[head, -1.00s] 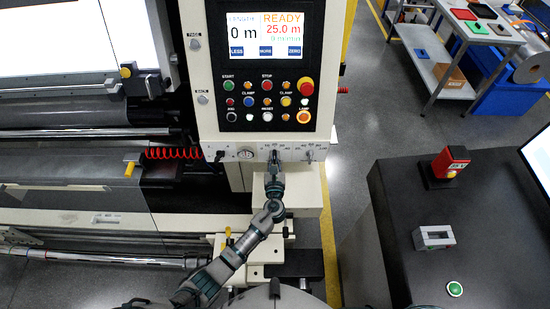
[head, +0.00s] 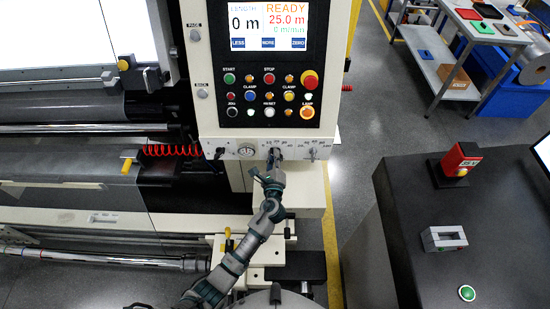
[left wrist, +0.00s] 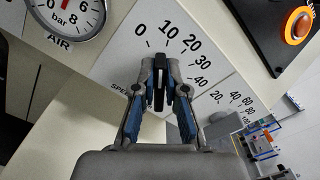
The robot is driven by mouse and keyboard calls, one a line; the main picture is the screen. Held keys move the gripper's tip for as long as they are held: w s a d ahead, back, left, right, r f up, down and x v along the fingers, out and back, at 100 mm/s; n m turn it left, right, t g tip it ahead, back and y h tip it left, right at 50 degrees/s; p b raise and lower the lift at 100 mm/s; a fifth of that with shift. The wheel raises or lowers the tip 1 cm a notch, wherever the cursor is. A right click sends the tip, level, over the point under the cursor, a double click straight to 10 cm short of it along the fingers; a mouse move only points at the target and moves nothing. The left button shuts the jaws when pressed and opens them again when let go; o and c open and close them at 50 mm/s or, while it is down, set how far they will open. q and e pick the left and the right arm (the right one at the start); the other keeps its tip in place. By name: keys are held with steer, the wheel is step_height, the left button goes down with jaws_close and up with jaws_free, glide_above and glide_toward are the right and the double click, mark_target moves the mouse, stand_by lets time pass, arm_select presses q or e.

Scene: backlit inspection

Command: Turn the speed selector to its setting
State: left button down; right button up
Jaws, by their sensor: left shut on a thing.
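The speed selector (left wrist: 159,88) is a dark bar knob on the white panel strip, with a printed scale from 0 to 40 around it. My left gripper (left wrist: 160,92) is shut on the knob, one finger on each side, as the left wrist view shows. The knob's upper end points roughly toward the 10; its exact setting I cannot tell. The "SPE..." label is partly hidden by a finger. In the head view my left gripper (head: 273,159) reaches up to the strip below the buttons and hides most of the selector. My right gripper is not in view.
A second knob (head: 313,150) with its own scale sits close to the right. An air gauge (head: 246,151) is to the left. Buttons and a display (head: 268,25) reading READY 25.0 m are above. A dark bench (head: 400,220) stands at right.

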arm_select(q)
steer(key=shift+a+f+n+b, duration=0.15)
steer(key=shift+n+b, duration=0.35)
steer(key=shift+n, duration=0.45)
steer(key=shift+f+n+b, duration=0.15)
steer(key=shift+n+b, duration=0.35)
steer(key=shift+n, duration=0.45)
steer(key=c, duration=1.2)
jaws_free()
steer(key=shift+s, duration=0.1)
steer(key=s, duration=1.1)
steer(key=shift+s, duration=0.4)
